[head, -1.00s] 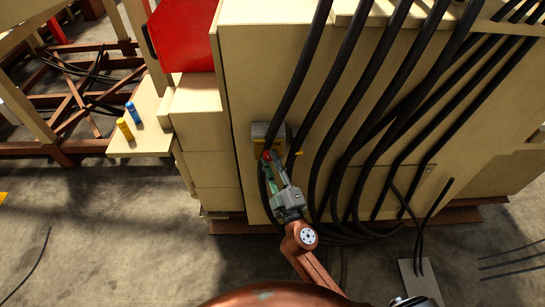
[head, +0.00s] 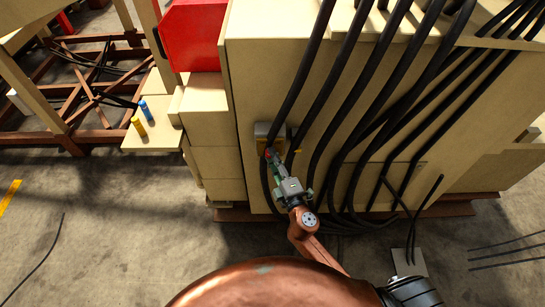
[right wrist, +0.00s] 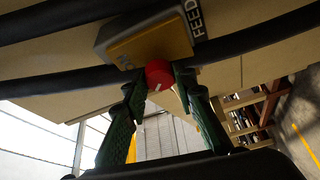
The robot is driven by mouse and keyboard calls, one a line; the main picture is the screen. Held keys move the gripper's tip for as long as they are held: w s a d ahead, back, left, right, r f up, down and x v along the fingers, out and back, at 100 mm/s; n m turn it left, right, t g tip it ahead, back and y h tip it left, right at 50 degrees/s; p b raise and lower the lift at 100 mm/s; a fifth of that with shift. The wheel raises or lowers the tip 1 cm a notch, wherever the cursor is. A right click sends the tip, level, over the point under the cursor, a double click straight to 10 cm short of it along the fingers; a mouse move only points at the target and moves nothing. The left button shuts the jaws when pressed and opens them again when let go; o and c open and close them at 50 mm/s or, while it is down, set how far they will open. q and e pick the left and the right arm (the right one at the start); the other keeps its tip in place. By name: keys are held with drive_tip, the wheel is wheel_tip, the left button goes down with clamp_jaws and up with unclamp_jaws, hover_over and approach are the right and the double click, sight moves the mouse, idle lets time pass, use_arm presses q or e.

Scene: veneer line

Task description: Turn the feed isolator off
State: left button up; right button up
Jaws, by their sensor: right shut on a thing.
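The feed isolator (head: 263,131) is a small grey box with a yellow front on the beige cabinet's side. In the right wrist view, the isolator (right wrist: 152,42) has a label reading "FEED" on its edge. Its red knob (right wrist: 159,75) carries a white mark and sits between my right fingertips. My right gripper (head: 274,157) reaches up to the isolator from below. In the right wrist view, my right gripper (right wrist: 160,82) is shut on the red knob, one green finger on each side. My left gripper is not in view.
Thick black cables (head: 302,80) run down the cabinet (head: 205,165) close beside the isolator and my right gripper. A ledge (head: 158,139) at left holds a yellow cylinder (head: 138,126) and a blue cylinder (head: 145,110). The concrete floor in front is mostly clear.

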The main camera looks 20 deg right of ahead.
drive_tip(key=o, duration=1.2)
drive_tip(key=shift+c, duration=0.2)
drive_tip(key=s, duration=0.7)
drive_tip(key=shift+s+d+f, duration=0.25)
drive_tip(key=shift+d+f, duration=0.05)
drive_tip(key=shift+d, duration=0.1)
